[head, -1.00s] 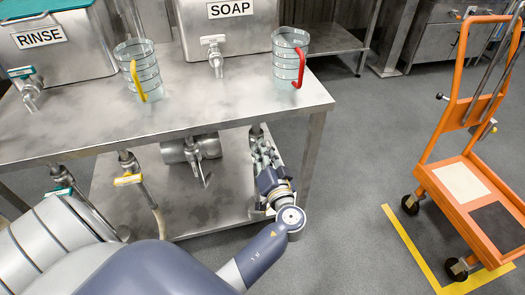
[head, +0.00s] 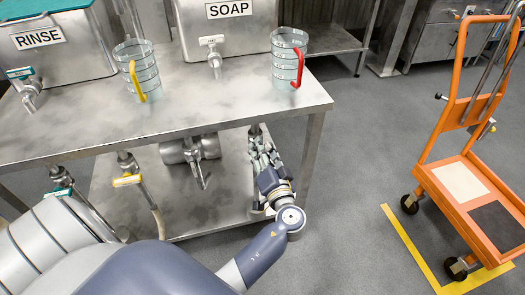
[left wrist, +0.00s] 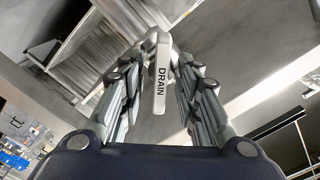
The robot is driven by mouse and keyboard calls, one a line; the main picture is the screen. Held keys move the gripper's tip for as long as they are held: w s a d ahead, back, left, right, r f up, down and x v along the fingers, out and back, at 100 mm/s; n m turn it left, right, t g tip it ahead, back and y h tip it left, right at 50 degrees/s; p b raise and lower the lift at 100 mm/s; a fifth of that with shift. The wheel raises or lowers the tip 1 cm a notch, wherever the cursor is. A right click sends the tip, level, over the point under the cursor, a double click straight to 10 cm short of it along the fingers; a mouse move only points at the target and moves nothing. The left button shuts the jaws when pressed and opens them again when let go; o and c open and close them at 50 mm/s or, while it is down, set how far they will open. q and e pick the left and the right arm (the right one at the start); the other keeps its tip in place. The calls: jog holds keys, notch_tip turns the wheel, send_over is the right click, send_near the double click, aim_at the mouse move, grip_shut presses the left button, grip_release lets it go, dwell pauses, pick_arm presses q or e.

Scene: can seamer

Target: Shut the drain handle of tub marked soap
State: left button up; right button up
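The soap tub (head: 230,30) stands at the back of the steel table, with a white-tagged tap (head: 213,58) on its front. My left gripper (head: 262,150) is below the table's right front corner, by a short pipe (head: 255,132) under the tabletop. In the left wrist view a pale lever marked DRAIN (left wrist: 161,78) hangs between the two fingers of that gripper (left wrist: 160,100). The fingers are apart, with a gap seen on each side of the lever. In the head view the gripper hides this lever. Which tub it serves cannot be read. My right gripper is not in view.
The table edge (head: 200,140) is just above my left gripper, and a lower shelf (head: 210,205) is below. Other drain valves, one with a yellow tag (head: 127,180), hang to the left. Two jugs stand on top. An orange cart (head: 470,190) is at right.

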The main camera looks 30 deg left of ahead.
pick_arm(q)
jog(key=shift+s+d+f, duration=0.1)
jog(key=shift+s+d, duration=0.05)
jog(key=v, duration=1.1)
jog(key=shift+s+d, duration=0.25)
